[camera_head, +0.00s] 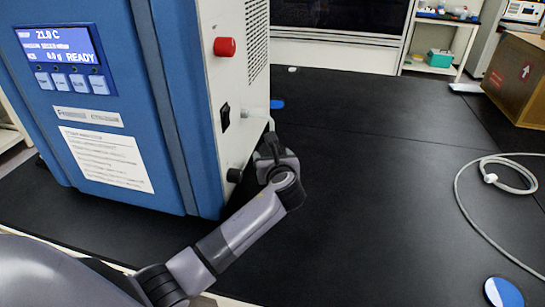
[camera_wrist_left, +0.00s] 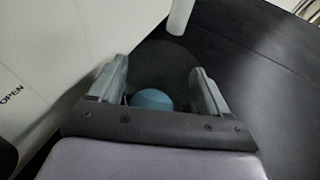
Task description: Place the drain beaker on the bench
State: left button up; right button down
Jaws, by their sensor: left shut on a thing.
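My left gripper (camera_head: 271,147) is beside the right side wall of the blue and white freeze dryer (camera_head: 215,110), low over the black bench (camera_head: 370,190). In the left wrist view its two fingers (camera_wrist_left: 160,70) stand apart and are shut on a faint, see-through round thing, which looks like the drain beaker (camera_wrist_left: 160,78). A teal round patch (camera_wrist_left: 152,99) shows between the fingers; I cannot tell if it is liquid in the beaker. The white drain tube (camera_wrist_left: 181,15) ends just beyond the fingers. The beaker is not clear in the head view. My right gripper is not in view.
A blue disc (camera_head: 277,104) lies on the bench behind the gripper. A blue and white disc (camera_head: 504,292) lies at the front right. A coiled pale hose (camera_head: 468,182) lies at right, and a cardboard box (camera_head: 520,80) stands back right. The middle of the bench is clear.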

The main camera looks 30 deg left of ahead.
pick_arm(q)
jog(key=shift+f, duration=0.5)
jog(key=o, duration=1.1)
jog(key=shift+o, duration=0.2)
jog(key=v, duration=0.7)
jog(key=shift+p, duration=0.3)
jog(key=shift+s+d, duration=0.1)
